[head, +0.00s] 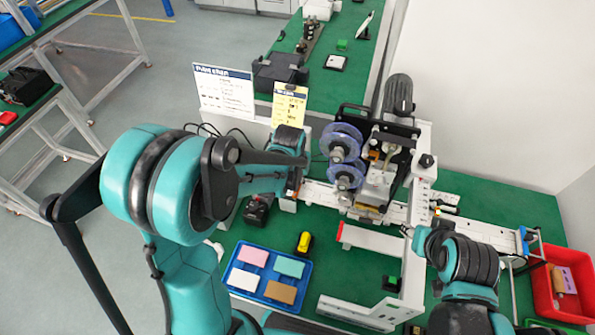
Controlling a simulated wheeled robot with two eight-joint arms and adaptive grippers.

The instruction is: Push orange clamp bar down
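The coder machine (381,178) stands on the green bench, with purple film reels (342,142) on its left side and a black motor (397,95) on top. I cannot clearly pick out the orange clamp bar; a small orange-yellow part (367,213) shows low on the machine's front. My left gripper (292,188) points down left of the reels, over the left end of the white conveyor; its fingers are mostly hidden by the wrist. My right gripper (410,231) is right of the machine's lower front, near the white frame. Its fingers are too small to read.
A blue tray (248,303) with several coloured blocks lies front left, with a yellow-black object (304,243) beside it. A white frame (375,240) with a red end projects in front of the machine. A red bin (545,302) stands far right. Two signs (224,92) stand behind.

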